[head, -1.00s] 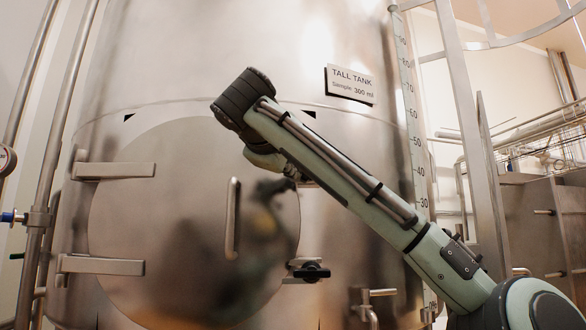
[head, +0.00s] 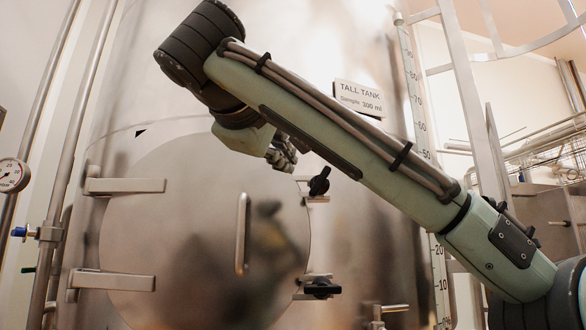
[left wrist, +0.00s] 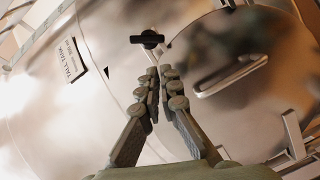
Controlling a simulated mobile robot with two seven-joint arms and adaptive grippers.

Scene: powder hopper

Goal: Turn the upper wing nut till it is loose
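The upper wing nut (head: 320,181) is black and sits at the upper right of the round door, its wings tilted in the head view. It also shows ahead of the fingertips in the left wrist view (left wrist: 147,39). My left gripper (head: 288,157) is up and left of it in the head view, apart from it. In the left wrist view the fingers (left wrist: 159,73) converge with tips nearly together and nothing between them. The lower wing nut (head: 321,288) is at the door's lower right. My right gripper is not in view.
The round door (head: 150,215) has an upright handle (head: 241,233) and two hinge arms (head: 125,186) on its left. A "TALL TANK" plate (head: 359,99) is up and right of the nut. A gauge (head: 12,175) and pipes stand at the far left.

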